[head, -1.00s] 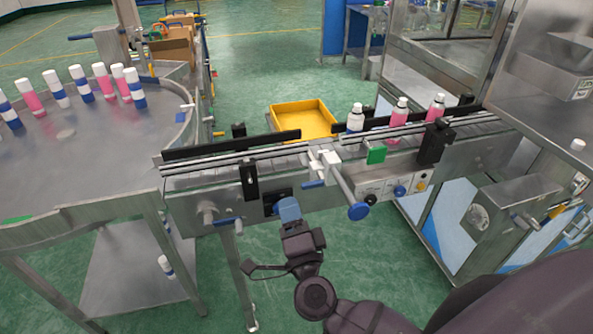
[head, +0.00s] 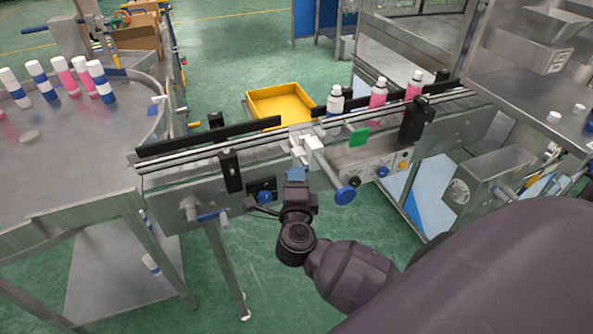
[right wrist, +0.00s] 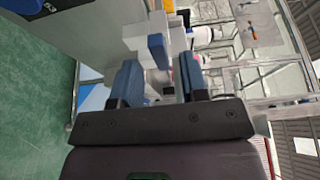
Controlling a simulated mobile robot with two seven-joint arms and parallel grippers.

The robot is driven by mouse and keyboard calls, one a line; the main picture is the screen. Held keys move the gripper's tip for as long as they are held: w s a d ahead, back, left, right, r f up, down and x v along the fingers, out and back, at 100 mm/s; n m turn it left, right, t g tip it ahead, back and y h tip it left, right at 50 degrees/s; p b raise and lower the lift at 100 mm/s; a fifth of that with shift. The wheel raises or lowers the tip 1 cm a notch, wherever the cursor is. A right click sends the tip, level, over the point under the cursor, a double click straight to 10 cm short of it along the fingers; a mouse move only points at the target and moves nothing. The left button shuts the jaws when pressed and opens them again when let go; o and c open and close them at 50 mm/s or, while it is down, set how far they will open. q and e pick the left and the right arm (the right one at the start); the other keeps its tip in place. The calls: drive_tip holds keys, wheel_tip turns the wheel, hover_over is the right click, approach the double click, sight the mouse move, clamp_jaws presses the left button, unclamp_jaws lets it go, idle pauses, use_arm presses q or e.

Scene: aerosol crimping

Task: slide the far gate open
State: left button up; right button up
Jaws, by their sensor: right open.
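A white gate mechanism (head: 303,150) sits on the conveyor's near side, with a rod ending in a round blue knob (head: 345,195). Which part is the far gate I cannot tell for sure. In the right wrist view a white block carries a small blue handle (right wrist: 157,48), just beyond and between my fingertips. My right gripper (head: 296,174) is open, its blue fingers in front of the white mechanism; it also shows in the right wrist view (right wrist: 160,72). It holds nothing that I can see. It partly hides the mechanism's lower part in the head view. My left gripper is not in view.
The conveyor (head: 180,170) runs from the round table (head: 60,160) to the machine at right. Pink and white bottles (head: 378,93) stand on it. A green block (head: 359,137), black brackets (head: 231,171) and a control panel are close by. A yellow tray (head: 279,104) lies behind.

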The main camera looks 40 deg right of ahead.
drive_tip(key=shift+x, duration=1.7)
clamp_jaws()
